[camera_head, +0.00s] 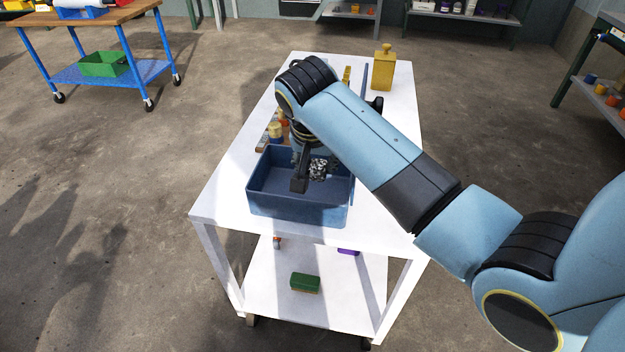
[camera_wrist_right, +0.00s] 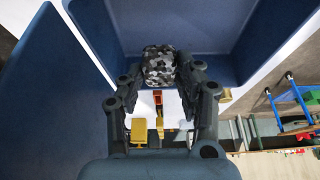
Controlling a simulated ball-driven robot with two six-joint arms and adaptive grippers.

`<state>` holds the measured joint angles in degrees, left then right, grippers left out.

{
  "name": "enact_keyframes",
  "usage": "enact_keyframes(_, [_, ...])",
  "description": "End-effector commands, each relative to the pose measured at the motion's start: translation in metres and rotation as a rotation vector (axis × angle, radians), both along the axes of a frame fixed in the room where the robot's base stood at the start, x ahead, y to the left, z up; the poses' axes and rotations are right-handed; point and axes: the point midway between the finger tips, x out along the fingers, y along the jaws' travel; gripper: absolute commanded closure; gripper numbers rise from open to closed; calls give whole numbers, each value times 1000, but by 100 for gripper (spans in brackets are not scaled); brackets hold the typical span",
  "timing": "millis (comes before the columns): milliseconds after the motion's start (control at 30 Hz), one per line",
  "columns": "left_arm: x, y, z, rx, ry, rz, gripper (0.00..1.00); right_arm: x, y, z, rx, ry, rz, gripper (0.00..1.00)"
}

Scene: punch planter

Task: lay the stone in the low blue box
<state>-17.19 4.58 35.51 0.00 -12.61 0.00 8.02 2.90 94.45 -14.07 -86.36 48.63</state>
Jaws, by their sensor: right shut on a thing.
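The stone (camera_head: 318,170), speckled black, white and grey, is in the grip of my right gripper (camera_head: 309,180). In the head view it shows within the outline of the low blue box (camera_head: 296,210), toward the box's right half. In the right wrist view the stone (camera_wrist_right: 159,62) sits between the two fingers of my right gripper (camera_wrist_right: 162,78), with blue box walls (camera_wrist_right: 95,32) around it. I cannot tell whether the stone touches the box floor. My arm hides part of the box's right back. My left gripper is not in view.
The box stands at the front of a white cart (camera_head: 222,205). Behind it are small yellow and orange items (camera_head: 276,131) and a yellow knobbed block (camera_head: 383,70). The cart's lower shelf holds a green block (camera_head: 305,283). A blue-framed bench (camera_head: 110,20) stands far left.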

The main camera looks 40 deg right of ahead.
Motion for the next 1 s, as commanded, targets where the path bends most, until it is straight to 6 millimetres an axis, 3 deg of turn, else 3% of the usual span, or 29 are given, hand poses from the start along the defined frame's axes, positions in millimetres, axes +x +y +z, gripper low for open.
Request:
enact_keyframes(433, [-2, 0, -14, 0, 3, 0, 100, 0, 0, -56, 0, 0, 0, 100])
enact_keyframes(800, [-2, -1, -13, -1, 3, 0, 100, 0, 0, -60, 0, -2, -1, 100])
enact_keyframes(833, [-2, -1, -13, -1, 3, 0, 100, 0, 0, -60, 0, -2, -1, 63])
enact_keyframes(1000, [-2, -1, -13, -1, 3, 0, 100, 0, 0, -60, 0, -2, -1, 42])
